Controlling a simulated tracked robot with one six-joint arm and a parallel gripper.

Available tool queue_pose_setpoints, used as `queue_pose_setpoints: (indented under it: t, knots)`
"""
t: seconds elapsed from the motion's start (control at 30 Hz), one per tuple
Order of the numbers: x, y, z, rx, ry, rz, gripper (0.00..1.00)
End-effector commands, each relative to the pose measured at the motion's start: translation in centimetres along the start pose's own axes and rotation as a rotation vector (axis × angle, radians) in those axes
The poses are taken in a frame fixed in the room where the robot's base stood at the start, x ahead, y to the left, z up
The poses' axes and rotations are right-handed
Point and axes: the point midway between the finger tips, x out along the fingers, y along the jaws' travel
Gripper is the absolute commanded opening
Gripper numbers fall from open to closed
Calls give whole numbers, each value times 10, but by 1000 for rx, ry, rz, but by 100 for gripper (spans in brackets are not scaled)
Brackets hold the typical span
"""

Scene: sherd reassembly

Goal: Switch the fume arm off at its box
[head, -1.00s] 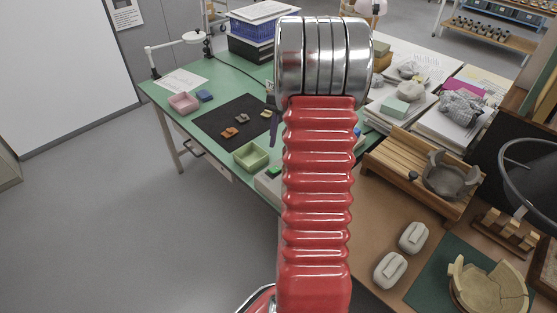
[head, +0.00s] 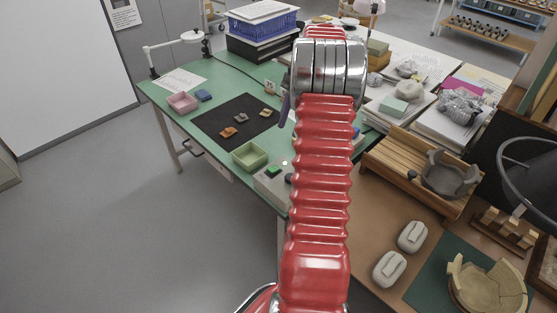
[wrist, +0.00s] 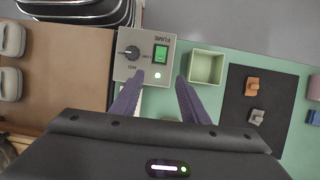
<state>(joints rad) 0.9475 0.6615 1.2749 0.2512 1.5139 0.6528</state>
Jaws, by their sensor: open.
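The fume box (wrist: 144,60) is a small grey box on the green bench, marked FUME, upside down in the wrist view. It has a lit green rocker switch (wrist: 160,54), a black knob (wrist: 130,53) and a glowing pale lamp (wrist: 157,75). In the head view the box (head: 266,186) is partly hidden behind my red arm; its green switch (head: 273,171) shows. My gripper (wrist: 160,78) is open and empty, its two dark purple fingers apart.
A pale green tray (wrist: 206,67) stands right beside the box in the wrist view. A black mat (wrist: 262,105) with sherds lies beyond it. A wooden stand with a grey bowl (head: 452,176) and two pale blocks (head: 412,236) are on the brown bench.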

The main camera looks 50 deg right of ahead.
Motion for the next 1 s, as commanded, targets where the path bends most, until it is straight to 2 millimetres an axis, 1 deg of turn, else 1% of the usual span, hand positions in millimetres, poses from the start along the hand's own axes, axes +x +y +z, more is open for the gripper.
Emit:
queue_pose_setpoints:
  t: [0.2,0.37,0.57,1.0]
  knots:
    - [2,0,0,-1,0,0,41]
    - [12,0,0,-2,-1,1,41]
    - [38,0,1,-2,-1,1,41]
    - [107,0,0,-2,-1,2,41]
